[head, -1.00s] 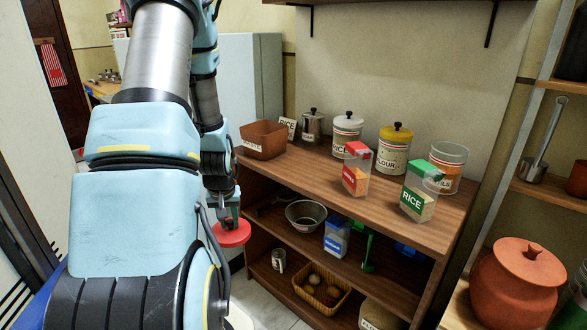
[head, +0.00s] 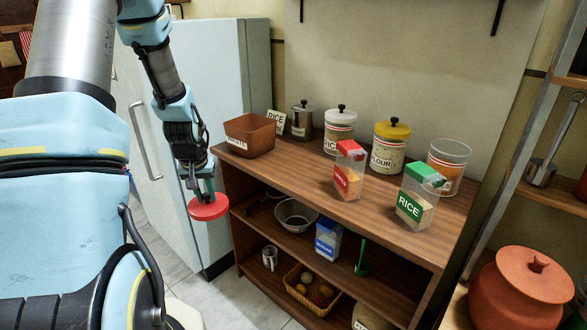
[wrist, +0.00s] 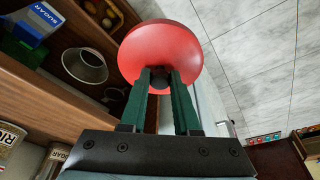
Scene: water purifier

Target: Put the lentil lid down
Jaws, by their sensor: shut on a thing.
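The red round lid (head: 209,209) hangs below my gripper (head: 203,194), beside the left front of the wooden shelf unit. In the wrist view, my gripper's green fingers (wrist: 163,82) are shut on a dark knob at the middle of the lid (wrist: 160,48). The lid touches neither the shelf nor the floor.
The shelf top (head: 290,173) holds a brown box (head: 249,135), a white RICE jar (head: 339,131), a yellow-lidded FLOUR jar (head: 388,147), a red-topped container (head: 348,170) and a green-topped RICE container (head: 416,196). Bare wood lies along its left front. A fridge (head: 190,130) stands behind my arm.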

